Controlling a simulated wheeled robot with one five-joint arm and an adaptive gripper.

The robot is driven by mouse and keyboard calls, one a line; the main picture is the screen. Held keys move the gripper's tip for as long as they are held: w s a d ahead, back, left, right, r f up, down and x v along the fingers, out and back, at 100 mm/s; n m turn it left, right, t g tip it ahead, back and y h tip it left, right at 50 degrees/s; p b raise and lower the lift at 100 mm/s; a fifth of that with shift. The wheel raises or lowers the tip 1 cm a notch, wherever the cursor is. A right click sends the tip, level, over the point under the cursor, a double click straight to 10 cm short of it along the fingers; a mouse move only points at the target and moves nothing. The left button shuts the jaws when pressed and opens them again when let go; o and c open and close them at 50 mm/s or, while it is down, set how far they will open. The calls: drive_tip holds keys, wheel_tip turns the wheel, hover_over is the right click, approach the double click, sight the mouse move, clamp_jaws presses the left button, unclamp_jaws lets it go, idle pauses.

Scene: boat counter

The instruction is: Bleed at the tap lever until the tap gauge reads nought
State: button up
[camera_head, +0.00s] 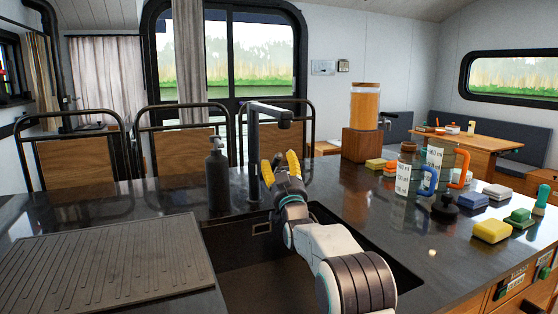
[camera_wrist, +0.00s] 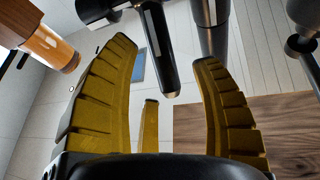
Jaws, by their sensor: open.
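The black tap (camera_head: 254,150) rises behind the sink, with its arm reaching right at the top. In the wrist view a dark rod-like part (camera_wrist: 158,50), probably of the tap, lies between my finger tips, apart from them as far as I can tell. I cannot pick out the tap lever for certain. No gauge reading is legible in either view.
A dark bottle (camera_head: 217,178) stands close left of the tap. An orange drink dispenser (camera_head: 364,115) stands behind right. Measuring jugs (camera_head: 405,172), a black knob-like object (camera_head: 445,208) and several sponges (camera_head: 492,231) crowd the right counter. A ribbed drainboard (camera_head: 110,268) lies left of the sink.

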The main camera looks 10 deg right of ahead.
drive_tip(key=shift+x, duration=1.15)
drive_tip(key=shift+o, duration=0.2)
clamp_jaws()
